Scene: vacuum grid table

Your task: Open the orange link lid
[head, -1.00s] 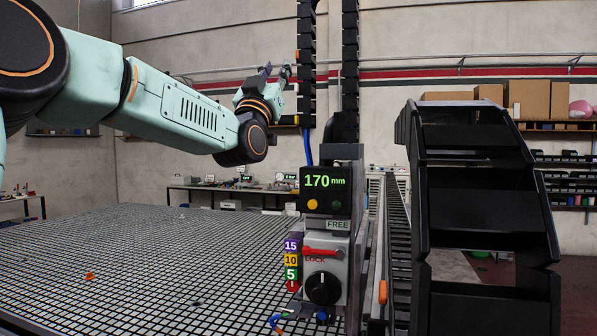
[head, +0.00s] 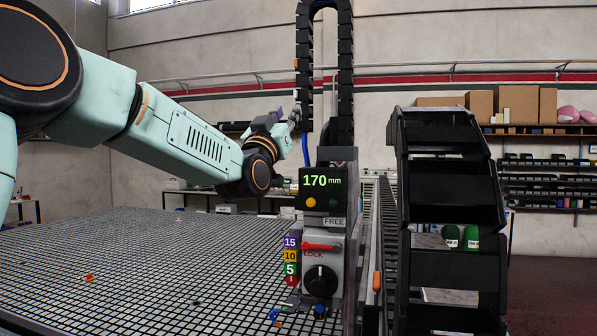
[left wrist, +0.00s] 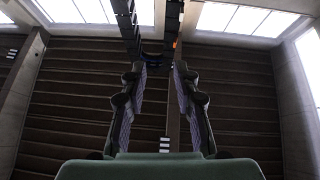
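A small orange lid (head: 296,63) shows on the left strand of the black cable chain (head: 345,80) that loops up above the machine head. An orange spot on the chain also shows in the left wrist view (left wrist: 175,43). My left gripper (head: 284,112) points up, below and slightly left of this lid in the head view. In the left wrist view its two fingers (left wrist: 160,72) stand apart with nothing held between them, and the chain shows beyond their tips. Whether they touch the chain cannot be told. My right gripper is not in view.
The machine head with a green 170 mm display (head: 322,181) stands at the grid table's (head: 150,255) right side. Another orange piece (head: 376,282) sits beside a rail. A large black chain (head: 450,190) fills the right. A blue hose (head: 306,150) runs near the gripper.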

